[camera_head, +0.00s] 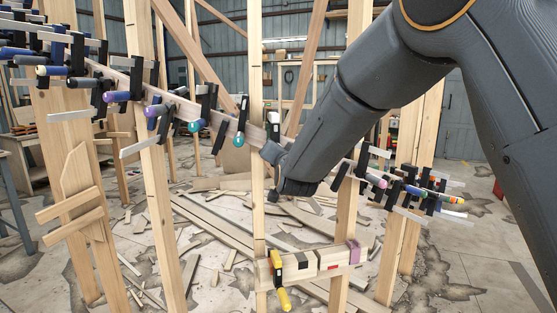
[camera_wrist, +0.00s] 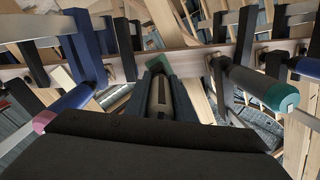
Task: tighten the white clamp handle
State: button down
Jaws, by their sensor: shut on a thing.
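My gripper (camera_wrist: 158,80) is shut around a pale grey-white clamp handle (camera_wrist: 158,98) in the wrist view. The handle lies between the two dark fingers, and its lower end is hidden by my gripper's body. In the head view my gripper (camera_head: 274,174) is at the curved wooden stringer (camera_head: 228,122), right of the middle post, and hides the handle there. The stringer also crosses the upper part of the wrist view (camera_wrist: 185,62).
Clamps with coloured handles line the stringer on both sides. In the wrist view a blue, pink-ended handle (camera_wrist: 66,108) is at left and a teal-ended handle (camera_wrist: 262,90) at right, both close. Upright posts (camera_head: 257,70) stand nearby. A lower block (camera_head: 302,266) carries a yellow-handled clamp (camera_head: 284,299).

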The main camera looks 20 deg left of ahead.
jog(key=m+b, duration=0.3)
jog(key=b, duration=0.1)
jog(key=shift+f+m, duration=0.15)
jog(key=shift+m, duration=0.25)
jog(key=m+b, duration=0.3)
jog(key=b, duration=0.2)
jog(key=shift+m, duration=0.3)
jog(key=m+b, duration=0.3)
jog(key=b, duration=0.2)
jog(key=shift+m+b, duration=0.3)
jog(key=shift+m, duration=0.1)
jog(key=m+b, duration=0.3)
jog(key=b, duration=0.2)
jog(key=m+b, duration=0.7)
jog(key=b, duration=0.1)
jog(key=shift+m, duration=0.4)
jog(key=m+b, duration=0.2)
jog(key=m, duration=0.1)
jog(key=shift+r, duration=0.25)
jog(key=shift+m+b, duration=1.3)
jog(key=shift+m, duration=0.6)
